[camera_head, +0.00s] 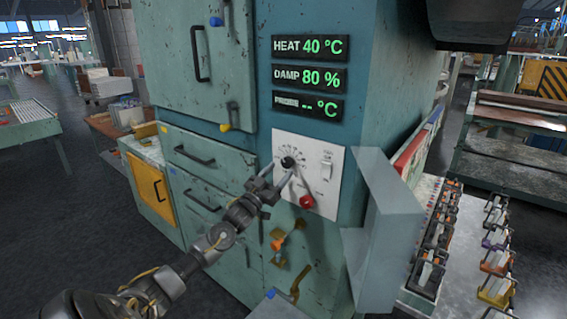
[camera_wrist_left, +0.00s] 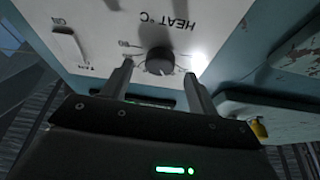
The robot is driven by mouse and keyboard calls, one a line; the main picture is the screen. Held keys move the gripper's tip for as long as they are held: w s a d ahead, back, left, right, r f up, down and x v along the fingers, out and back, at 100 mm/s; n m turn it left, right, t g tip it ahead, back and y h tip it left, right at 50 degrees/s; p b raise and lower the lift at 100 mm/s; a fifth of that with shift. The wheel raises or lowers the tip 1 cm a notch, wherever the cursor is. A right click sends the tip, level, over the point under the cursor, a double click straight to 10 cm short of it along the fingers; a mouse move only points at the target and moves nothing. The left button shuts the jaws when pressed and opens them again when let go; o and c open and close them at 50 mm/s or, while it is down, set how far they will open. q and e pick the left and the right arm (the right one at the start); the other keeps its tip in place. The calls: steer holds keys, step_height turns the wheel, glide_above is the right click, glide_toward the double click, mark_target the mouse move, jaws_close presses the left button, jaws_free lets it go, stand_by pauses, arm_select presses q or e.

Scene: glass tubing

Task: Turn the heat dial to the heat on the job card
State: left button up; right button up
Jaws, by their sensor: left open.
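The heat dial (camera_head: 287,162) is a round dark knob on the white control panel (camera_head: 325,190) of the green machine. It also shows in the left wrist view (camera_wrist_left: 160,61), below the printed words HEAT °C. The heat display (camera_head: 310,47) reads 40 °C. My left gripper (camera_head: 277,176) is at the panel, close to the dial; in the left wrist view its open fingers (camera_wrist_left: 156,82) stand either side of the dial, and I cannot tell whether they touch it. No job card is readable here. My right gripper is out of view.
A red knob (camera_head: 307,201) and a white rocker switch (camera_head: 326,165) share the panel. The damp display (camera_head: 309,78) reads 80 %, and the one below shows dashes. A grey sheet-metal box (camera_head: 385,225) juts out to the right. Rows of small clamped items (camera_head: 495,260) stand on the right.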

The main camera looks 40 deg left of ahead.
mark_target(285, 165)
arm_select(q)
steer(key=shift+p+x, duration=0.45)
steer(key=shift+x, duration=1.25)
steer(key=shift+s, duration=0.1)
steer(key=c, duration=1)
